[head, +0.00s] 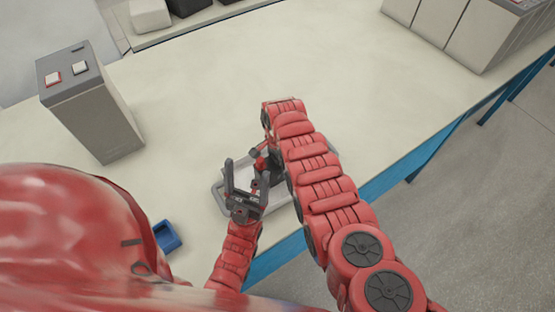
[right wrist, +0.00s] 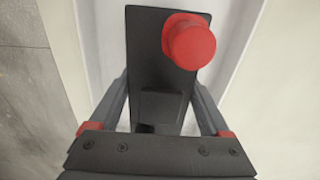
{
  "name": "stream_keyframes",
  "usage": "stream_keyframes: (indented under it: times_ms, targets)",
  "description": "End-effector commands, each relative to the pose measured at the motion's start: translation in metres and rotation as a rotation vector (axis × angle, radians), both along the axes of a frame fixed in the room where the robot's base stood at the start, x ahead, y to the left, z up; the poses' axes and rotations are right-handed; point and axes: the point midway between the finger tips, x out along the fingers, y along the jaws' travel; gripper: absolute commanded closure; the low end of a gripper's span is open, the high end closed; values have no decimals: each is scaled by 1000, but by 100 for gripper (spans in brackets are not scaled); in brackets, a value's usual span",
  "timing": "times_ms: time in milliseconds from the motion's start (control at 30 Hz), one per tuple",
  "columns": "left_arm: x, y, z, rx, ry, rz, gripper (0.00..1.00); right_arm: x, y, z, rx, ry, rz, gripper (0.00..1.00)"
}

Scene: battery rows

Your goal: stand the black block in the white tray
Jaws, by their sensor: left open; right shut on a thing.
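The black block (right wrist: 155,60) has a red round knob (right wrist: 190,42) on its face in the right wrist view. My right gripper (right wrist: 160,108) is shut on it, with a finger on each side. The white tray (head: 218,200) lies on the table in the head view, partly hidden by my arms. Pale tray surfaces (right wrist: 235,60) show beside the block in the right wrist view; I cannot tell whether the block touches the tray. In the head view my right arm largely hides the block. My left gripper (head: 242,178) is open and empty over the tray's left part.
A grey box (head: 105,115) with a red and a white button on top stands at the left. A small blue bin (head: 167,237) is near the front edge. Grey cases (head: 465,35) stand at the back right. The table's middle behind the tray is clear.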

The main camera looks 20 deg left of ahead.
Motion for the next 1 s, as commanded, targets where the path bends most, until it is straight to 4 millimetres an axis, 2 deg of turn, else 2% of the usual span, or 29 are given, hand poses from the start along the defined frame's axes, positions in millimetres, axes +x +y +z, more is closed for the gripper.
stream_keyframes:
  times_ms: [467, 500, 600, 833, 1000]
  targets:
    - [0, 0, -6, 0, 0, 0, 24, 3, 2, -4, 6, -9, 1, 100]
    - [0, 0, -5, 0, 0, 0, 24, 2, 2, -5, 5, -8, 1, 15]
    - [0, 0, -5, 0, -1, 0, 24, 2, 1, -4, 5, -7, 1, 0]
    - [0, 0, -4, 0, 0, 0, 24, 1, 1, -4, 3, -5, 1, 0]
    - [0, 0, 5, 0, 0, 0, 24, 1, 1, 6, 2, -3, 1, 0]
